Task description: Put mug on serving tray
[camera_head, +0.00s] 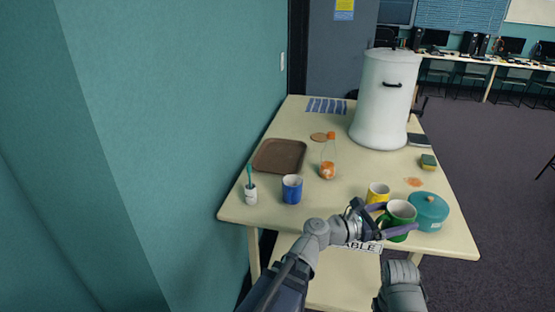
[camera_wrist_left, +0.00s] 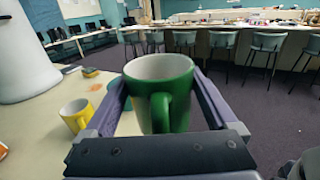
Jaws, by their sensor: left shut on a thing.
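A green mug (camera_head: 398,214) with a white inside is at the front right of the table. My left gripper (camera_head: 396,219) is shut on it, with one finger on each side of the mug. In the left wrist view the green mug (camera_wrist_left: 160,88) is upright between the fingers, its handle towards the camera. I cannot tell whether its base touches the table. The brown serving tray (camera_head: 279,156) lies empty at the table's left side. A blue mug (camera_head: 292,188) and a yellow mug (camera_head: 378,193) stand on the table. My right gripper is not in view.
A teal pot (camera_head: 428,210) stands close right of the green mug. An orange-capped bottle (camera_head: 328,160) stands right of the tray, and a white cup with a toothbrush (camera_head: 250,192) in front of it. A large white container (camera_head: 384,100) stands at the back. A wall borders the left.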

